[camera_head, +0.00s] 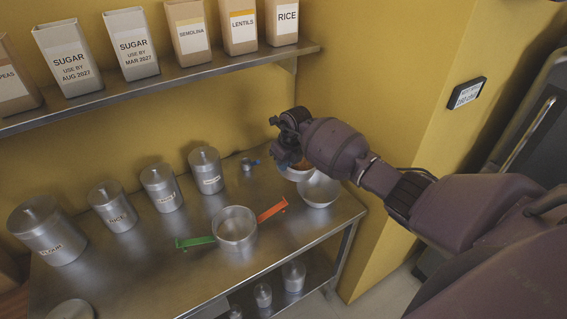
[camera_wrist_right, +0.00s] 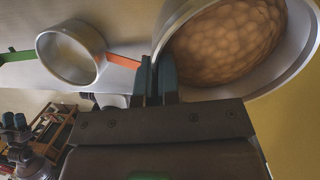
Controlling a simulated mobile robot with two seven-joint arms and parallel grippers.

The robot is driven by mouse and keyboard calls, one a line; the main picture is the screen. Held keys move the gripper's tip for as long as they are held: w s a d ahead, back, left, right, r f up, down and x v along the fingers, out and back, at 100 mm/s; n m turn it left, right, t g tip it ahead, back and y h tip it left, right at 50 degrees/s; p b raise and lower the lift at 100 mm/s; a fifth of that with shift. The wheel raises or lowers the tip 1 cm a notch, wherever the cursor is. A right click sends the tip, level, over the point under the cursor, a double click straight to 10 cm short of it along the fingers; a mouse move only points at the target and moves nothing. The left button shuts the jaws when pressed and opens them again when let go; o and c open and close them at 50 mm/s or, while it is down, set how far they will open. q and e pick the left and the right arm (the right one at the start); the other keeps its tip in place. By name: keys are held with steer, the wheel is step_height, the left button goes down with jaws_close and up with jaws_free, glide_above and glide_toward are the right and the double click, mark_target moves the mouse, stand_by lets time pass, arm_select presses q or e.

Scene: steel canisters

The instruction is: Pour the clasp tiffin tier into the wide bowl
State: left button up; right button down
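The clasp tiffin tier (camera_head: 235,231) is a round steel pot with a green clasp out to the left and an orange one to the right. It stands upright on the steel counter and looks empty. It also shows in the right wrist view (camera_wrist_right: 70,78). A steel bowl (camera_head: 299,176) behind it holds lumpy orange-brown food, which fills much of the wrist view (camera_wrist_right: 232,42). My right gripper (camera_wrist_right: 155,78) has its fingers close together at this bowl's left rim and appears shut on it.
Several labelled steel canisters (camera_head: 161,188) line the back of the counter (camera_head: 180,275). A shelf (camera_head: 200,73) with cartons hangs above. A yellow wall (camera_head: 385,170) bounds the right. The counter's front middle is clear.

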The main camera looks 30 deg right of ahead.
mark_target(295, 173)
steer(key=t, duration=0.1)
steer(key=t+y, duration=0.1)
steer(key=s+r+t+y, duration=0.1)
steer(key=shift+d, duration=0.25)
steer(key=t+y, duration=0.1)
steer(key=s+d+t+y, duration=0.1)
steer(key=t, duration=0.1)
steer(key=shift+s, duration=0.15)
steer(key=shift+r, duration=0.15)
arm_select(q)
steer(key=shift+f, duration=0.1)
arm_select(e)
steer(key=shift+s+d+f+t+y+b, duration=0.15)
steer(key=shift+f+t+y+b, duration=0.25)
steer(key=shift+b, duration=0.45)
steer(key=shift+s+d+r+t+b, duration=0.15)
steer(key=shift+r+t+b, duration=0.15)
steer(key=shift+b, duration=0.2)
arm_select(q)
steer(key=shift+w+f, duration=0.5)
steer(key=shift+w, duration=0.05)
